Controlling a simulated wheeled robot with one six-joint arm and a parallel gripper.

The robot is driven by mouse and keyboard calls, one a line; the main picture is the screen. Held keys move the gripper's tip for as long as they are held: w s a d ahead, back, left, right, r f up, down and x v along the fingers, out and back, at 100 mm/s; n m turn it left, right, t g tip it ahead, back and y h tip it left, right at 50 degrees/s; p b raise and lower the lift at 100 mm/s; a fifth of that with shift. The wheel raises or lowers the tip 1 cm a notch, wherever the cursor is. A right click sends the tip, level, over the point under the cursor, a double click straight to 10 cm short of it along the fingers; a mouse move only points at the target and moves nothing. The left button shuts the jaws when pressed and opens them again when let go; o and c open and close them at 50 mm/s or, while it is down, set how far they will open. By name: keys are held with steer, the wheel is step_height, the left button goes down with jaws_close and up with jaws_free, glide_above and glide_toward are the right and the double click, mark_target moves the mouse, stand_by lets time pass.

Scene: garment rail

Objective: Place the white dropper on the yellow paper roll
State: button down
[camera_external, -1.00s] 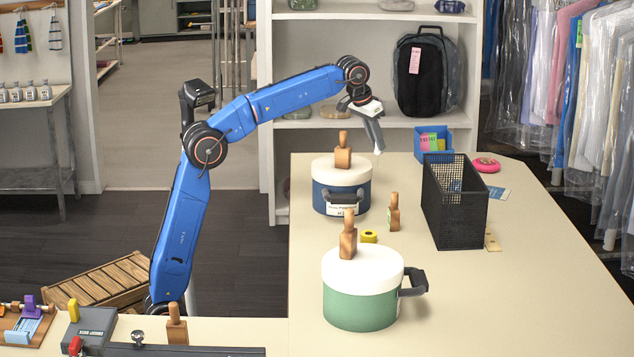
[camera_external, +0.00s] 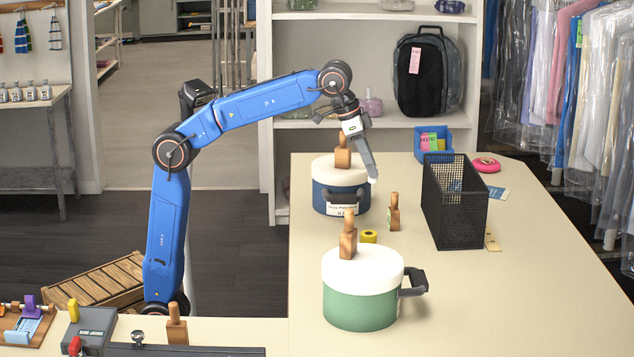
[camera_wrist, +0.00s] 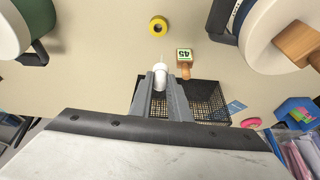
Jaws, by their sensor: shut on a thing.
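My gripper (camera_external: 372,178) is above the counter beside the blue pot, pointing down. In the wrist view, my gripper (camera_wrist: 160,76) is shut on the white dropper (camera_wrist: 160,70), whose thin tip points away from the jaws. In the external view the dropper is too small to make out clearly at the fingertips. The yellow paper roll (camera_external: 369,236) lies on the counter between the two pots. It also shows in the wrist view (camera_wrist: 158,31), apart from the dropper and beyond its tip. Its centre hole is dark.
A blue pot (camera_external: 340,200) and a green pot (camera_external: 361,305), both white-lidded with wooden knobs, flank the roll. A wooden stamp (camera_external: 394,212) stands right of it. A black mesh basket (camera_external: 456,215) is further right. The counter's right front is clear.

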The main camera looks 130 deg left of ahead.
steer(key=shift+w+d+f, duration=0.1)
steer(key=shift+d+f, duration=0.2)
steer(key=shift+f, duration=1.35)
steer(key=shift+w+d+f, duration=0.1)
steer(key=shift+d+f, duration=0.15)
steer(key=shift+f, duration=1.35)
steer(key=shift+w+d+f, duration=0.1)
steer(key=shift+d+f, duration=0.2)
steer(key=shift+f, duration=1.35)
steer(key=c, duration=1.7)
jaws_free()
steer(key=shift+f, duration=0.1)
steer(key=shift+o, duration=0.2)
